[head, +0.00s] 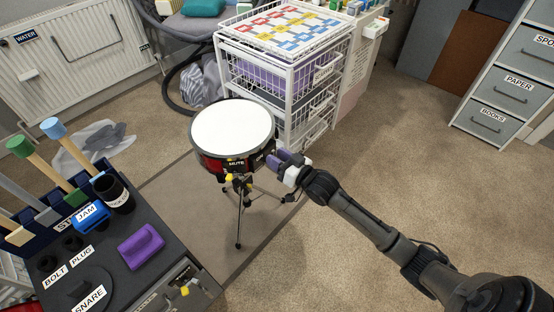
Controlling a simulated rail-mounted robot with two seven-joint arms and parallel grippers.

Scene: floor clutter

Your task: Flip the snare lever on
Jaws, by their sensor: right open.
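A snare drum (231,128) with a white head and red shell stands on a tripod stand (240,205) in the middle of the head view. A MUTE label (237,163) is on the near side of its shell. My right gripper (283,160), with purple fingers, is open at the drum's right side, close to the shell. Its fingers partly cover that side, so I cannot make out the snare lever or tell whether anything touches. A SNARE label (90,297) lies on the dark bench at lower left. My left gripper is not in view.
The dark bench (115,278) holds a purple handled block (141,246), a blue JAM piece (91,216) and a black cup (113,193). A white wire basket rack (285,85) stands behind the drum. Carpet to the right is clear up to the drawers (505,90).

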